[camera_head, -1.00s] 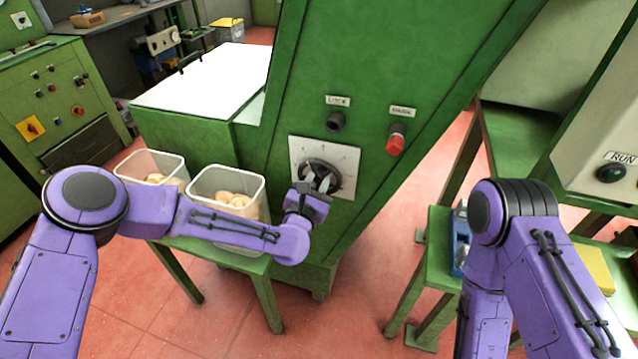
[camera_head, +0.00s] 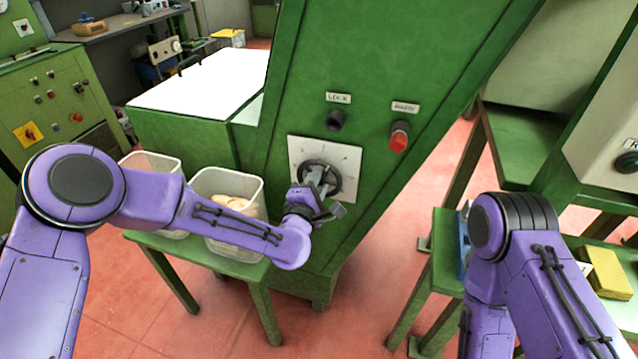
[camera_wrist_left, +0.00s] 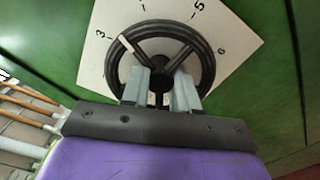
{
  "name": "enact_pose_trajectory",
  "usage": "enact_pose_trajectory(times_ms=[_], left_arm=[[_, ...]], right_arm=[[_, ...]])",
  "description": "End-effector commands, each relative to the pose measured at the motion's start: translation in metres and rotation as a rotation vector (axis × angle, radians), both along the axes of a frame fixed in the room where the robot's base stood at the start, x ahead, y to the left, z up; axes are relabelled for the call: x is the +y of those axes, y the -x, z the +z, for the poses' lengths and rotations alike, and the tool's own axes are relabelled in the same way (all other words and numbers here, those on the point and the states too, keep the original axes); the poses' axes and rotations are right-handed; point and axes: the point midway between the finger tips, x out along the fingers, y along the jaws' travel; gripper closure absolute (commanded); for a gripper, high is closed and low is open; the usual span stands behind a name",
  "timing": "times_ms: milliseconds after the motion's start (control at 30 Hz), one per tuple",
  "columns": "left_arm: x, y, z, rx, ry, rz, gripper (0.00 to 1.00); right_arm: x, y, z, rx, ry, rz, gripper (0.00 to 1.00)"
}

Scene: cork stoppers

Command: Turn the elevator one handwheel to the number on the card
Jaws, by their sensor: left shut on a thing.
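The black handwheel (camera_head: 331,168) sits on a white square dial plate (camera_head: 345,153) on the green elevator housing. In the left wrist view the handwheel (camera_wrist_left: 118,62) fills the middle of the plate, with numbers 3, 5 and 6 readable around it. A pale mark on its rim lies at the upper left, close to the 3. My left gripper (camera_head: 322,178) is at the wheel, its two fingers (camera_wrist_left: 160,92) shut on a part of it near the hub. My right gripper is out of view; only its arm shows. No number card is readable.
A LOCK knob (camera_head: 335,121) and a red-capped knob (camera_head: 399,137) sit above the wheel. Bins of corks (camera_head: 228,182) stand on a green table (camera_head: 205,250) under my left arm. A green stand with a yellow block (camera_head: 604,272) is at the right.

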Motion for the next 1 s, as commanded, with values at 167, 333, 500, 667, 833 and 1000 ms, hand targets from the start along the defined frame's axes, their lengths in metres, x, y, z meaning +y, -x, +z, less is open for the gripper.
enact_pose_trajectory(times_ms=[167,333,500,667,833,1000], left_arm=[[-0.0008,0.0010,-0.0017,-0.040,-0.131,-0.003,1.00],[-0.0006,0.0009,-0.0017,-0.071,-0.228,-0.002,1.00],[-0.0007,0.0012,-0.0022,-0.091,-0.293,-0.003,1.00],[-0.0005,0.0011,-0.0023,-0.101,-0.326,-0.003,1.00],[-0.0006,0.0012,-0.0023,-0.105,-0.338,-0.003,1.00],[-0.0006,0.0014,-0.0024,-0.105,-0.338,-0.004,1.00]], right_arm=[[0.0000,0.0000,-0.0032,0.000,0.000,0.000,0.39],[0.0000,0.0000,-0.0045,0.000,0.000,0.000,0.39],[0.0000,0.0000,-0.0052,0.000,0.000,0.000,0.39],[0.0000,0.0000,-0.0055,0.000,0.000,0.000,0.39],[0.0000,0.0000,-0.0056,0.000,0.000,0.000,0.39],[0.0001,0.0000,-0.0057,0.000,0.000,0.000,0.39]])
